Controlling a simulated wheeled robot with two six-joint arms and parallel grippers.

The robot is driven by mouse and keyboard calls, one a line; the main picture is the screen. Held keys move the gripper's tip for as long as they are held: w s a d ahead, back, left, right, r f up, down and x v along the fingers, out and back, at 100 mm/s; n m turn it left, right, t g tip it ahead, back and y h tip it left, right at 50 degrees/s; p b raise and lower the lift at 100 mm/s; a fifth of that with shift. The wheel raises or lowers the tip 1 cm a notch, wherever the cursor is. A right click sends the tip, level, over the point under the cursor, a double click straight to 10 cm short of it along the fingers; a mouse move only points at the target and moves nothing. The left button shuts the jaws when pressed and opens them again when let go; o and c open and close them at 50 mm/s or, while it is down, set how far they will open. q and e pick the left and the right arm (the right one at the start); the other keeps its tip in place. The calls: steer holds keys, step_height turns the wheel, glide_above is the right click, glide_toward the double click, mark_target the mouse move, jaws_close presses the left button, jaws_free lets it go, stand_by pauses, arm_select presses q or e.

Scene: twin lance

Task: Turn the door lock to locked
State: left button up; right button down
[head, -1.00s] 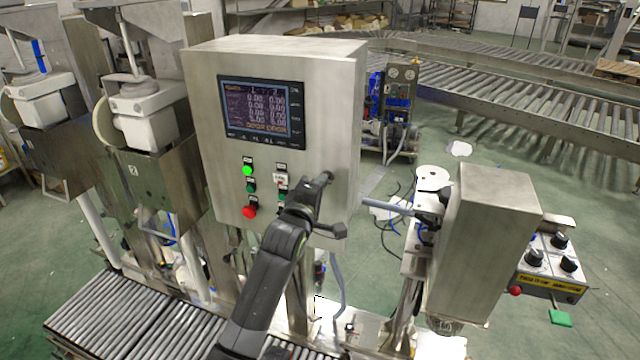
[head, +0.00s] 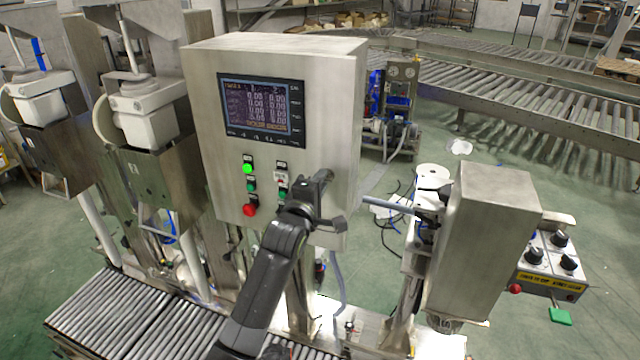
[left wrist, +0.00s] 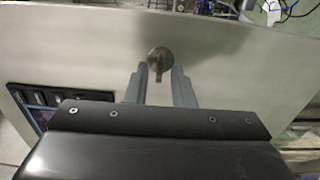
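The door lock (left wrist: 159,59) is a small dark round knob with a raised grip on the steel door of the control cabinet (head: 345,80), seen in the left wrist view. My left gripper (left wrist: 160,70) is open. Its two fingers point at the door, one to each side of the knob, with the knob at or just beyond their tips. I cannot tell whether they touch it. In the head view my left gripper (head: 333,199) is at the door's lower right and hides the lock. My right gripper is not in view.
The door carries a screen (head: 254,108), a lit green lamp (head: 247,169) and a red button (head: 249,209) left of the gripper. A second steel box (head: 485,245) stands to the right, with a grey rod (head: 385,204) beside it. Roller conveyors (head: 110,318) lie below.

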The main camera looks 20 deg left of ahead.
arm_select(q)
steer(key=shift+o, duration=0.3)
steer(key=s+b, duration=0.5)
steer(key=s, duration=1.2)
steer(key=shift+s+a+b, duration=0.2)
steer(key=shift+a+b, duration=0.1)
